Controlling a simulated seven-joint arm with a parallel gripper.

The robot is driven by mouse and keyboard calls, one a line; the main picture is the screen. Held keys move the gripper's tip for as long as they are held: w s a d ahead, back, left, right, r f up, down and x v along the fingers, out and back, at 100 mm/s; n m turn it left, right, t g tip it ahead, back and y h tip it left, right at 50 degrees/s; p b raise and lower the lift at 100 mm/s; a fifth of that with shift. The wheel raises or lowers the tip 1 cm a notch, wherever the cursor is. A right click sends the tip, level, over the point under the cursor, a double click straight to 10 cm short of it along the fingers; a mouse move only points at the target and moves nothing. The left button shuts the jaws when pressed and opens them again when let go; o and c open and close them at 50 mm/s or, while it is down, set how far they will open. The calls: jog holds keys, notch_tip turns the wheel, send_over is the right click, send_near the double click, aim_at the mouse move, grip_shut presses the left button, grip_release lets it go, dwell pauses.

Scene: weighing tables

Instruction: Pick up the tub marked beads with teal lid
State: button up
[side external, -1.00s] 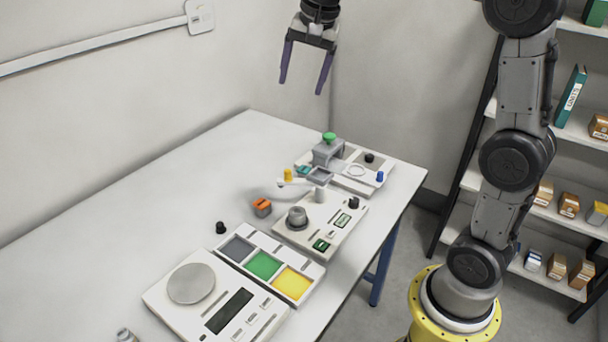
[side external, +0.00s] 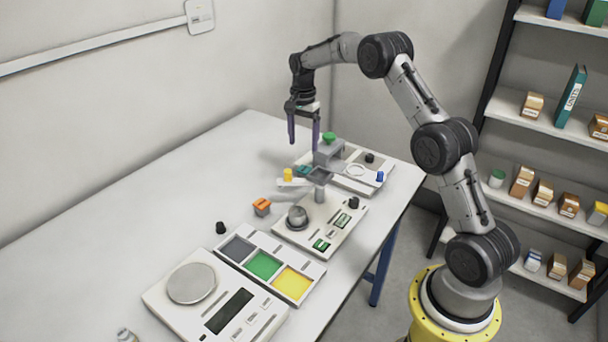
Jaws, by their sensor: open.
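A small teal-topped item (side external: 304,171) sits on the table beside the grey block of the far device. It may be the tub with the teal lid, but it is too small for me to read any marking. My gripper (side external: 304,147) is open, with its purple fingers pointing down. In the picture its fingertips are just above the teal-topped item, apart from it, with nothing seen between them. An orange-lidded grey tub (side external: 262,207) stands nearer on the table.
The grey block with a green knob (side external: 328,138) stands close right of my fingers. A balance arm with a yellow piece (side external: 288,174) is just in front. A dial device (side external: 332,222), three-colour tray (side external: 234,267) and scale (side external: 160,292) stand nearer. The table's left is clear.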

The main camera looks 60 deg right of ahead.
aim_at(303, 170)
jog(key=f, duration=0.9)
jog(key=shift+s+a, duration=0.15)
jog(key=shift+a, duration=0.1)
grip_shut()
